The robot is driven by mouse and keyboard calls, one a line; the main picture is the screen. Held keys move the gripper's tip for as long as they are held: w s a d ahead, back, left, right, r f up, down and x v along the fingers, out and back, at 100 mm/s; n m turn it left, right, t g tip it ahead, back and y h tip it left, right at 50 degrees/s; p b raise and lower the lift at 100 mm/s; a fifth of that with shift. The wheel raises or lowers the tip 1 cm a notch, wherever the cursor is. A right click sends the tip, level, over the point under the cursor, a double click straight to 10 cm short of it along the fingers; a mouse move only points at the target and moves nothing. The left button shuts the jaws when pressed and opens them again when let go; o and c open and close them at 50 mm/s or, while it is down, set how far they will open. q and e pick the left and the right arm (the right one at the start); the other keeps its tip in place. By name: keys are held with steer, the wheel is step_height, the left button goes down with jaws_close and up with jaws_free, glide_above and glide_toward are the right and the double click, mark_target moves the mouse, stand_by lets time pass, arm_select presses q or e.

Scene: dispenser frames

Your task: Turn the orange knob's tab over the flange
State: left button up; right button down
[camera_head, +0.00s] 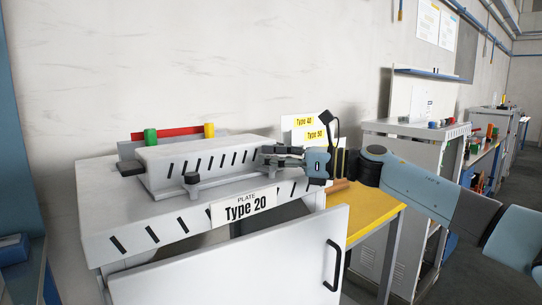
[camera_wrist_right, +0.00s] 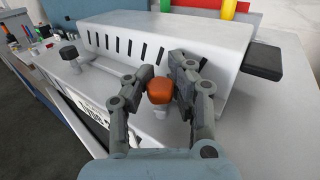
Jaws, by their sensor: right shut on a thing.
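The orange knob (camera_wrist_right: 160,92) shows in the right wrist view on a pale stem at the foot of a long white slotted housing (camera_wrist_right: 205,38). My right gripper (camera_wrist_right: 161,84) is shut on the orange knob, with one dark finger on each side of it. In the head view my right gripper (camera_head: 282,155) reaches in from the right to the right end of the housing (camera_head: 200,160), and its fingers hide the orange knob. The knob's tab and its position relative to the flange cannot be made out. My left gripper is in neither view.
A black knob (camera_head: 192,178) stands along the housing's front edge, and a black block (camera_head: 131,169) juts from its left end. Red, green and yellow parts stand behind. The cabinet's white door (camera_head: 250,262) stands open in front; a yellow table (camera_head: 372,212) is at right.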

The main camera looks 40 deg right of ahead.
steer(key=m+t+h+p, duration=0.1)
steer(key=h+p, duration=0.1)
steer(key=m+t+h+p, duration=0.1)
steer(key=m+h+p, duration=0.1)
steer(key=p, duration=0.1)
steer(key=shift+r, duration=0.2)
steer(key=shift+f+m+t+h+p, duration=0.25)
steer(key=shift+m+t+h+p, duration=0.15)
steer(key=shift+m+h+p, duration=0.15)
steer(key=shift+f, duration=0.1)
steer(key=c, duration=1.5)
jaws_free()
steer(key=shift+s+d, duration=0.1)
steer(key=o, duration=0.4)
steer(key=shift+s, duration=0.2)
steer(key=shift+o, duration=0.2)
steer(key=shift+w, duration=0.15)
steer(key=v, duration=0.7)
steer(key=shift+s, duration=0.25)
